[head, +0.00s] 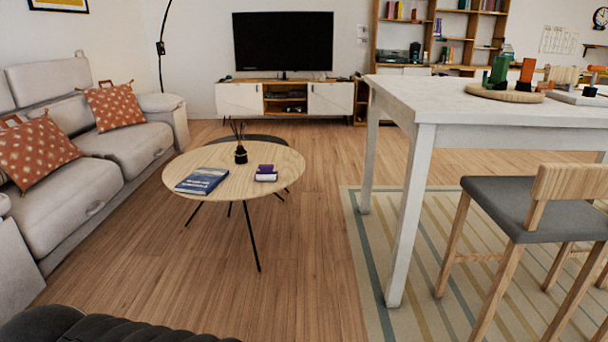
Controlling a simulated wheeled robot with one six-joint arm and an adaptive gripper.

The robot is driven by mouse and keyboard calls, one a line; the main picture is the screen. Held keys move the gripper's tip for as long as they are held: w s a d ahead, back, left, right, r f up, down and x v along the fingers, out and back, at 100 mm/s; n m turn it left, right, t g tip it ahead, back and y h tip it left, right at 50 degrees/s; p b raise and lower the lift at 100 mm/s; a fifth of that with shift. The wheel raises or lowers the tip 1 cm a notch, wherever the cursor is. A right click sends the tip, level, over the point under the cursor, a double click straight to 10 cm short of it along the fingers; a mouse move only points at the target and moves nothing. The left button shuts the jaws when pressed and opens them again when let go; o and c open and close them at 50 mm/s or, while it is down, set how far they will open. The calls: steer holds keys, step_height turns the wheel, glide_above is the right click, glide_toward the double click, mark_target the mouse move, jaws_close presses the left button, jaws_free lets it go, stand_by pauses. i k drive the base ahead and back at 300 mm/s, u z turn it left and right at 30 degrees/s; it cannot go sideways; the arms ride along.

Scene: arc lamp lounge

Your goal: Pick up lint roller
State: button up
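I cannot make out a lint roller for certain in the head view. The round wooden coffee table (222,166) holds a blue book (202,180), a small purple item (266,172) on a darker base, and a dark reed diffuser (240,153). The purple item is too small to identify. The tall white table (450,100) at right bears a round wooden tray (505,94) with green and orange objects. More small items stand at its right edge, partly cut off. My gripper is not in view.
A grey sofa (75,185) with rust cushions lines the left. A grey-seated wooden stool (530,205) stands on the striped rug (410,270) at right. A TV cabinet (240,99) and shelves (470,28) are at the back. Bare wooden floor (300,255) lies clear between.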

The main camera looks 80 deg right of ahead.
mark_target(266, 174)
steer(key=z, duration=2.25)
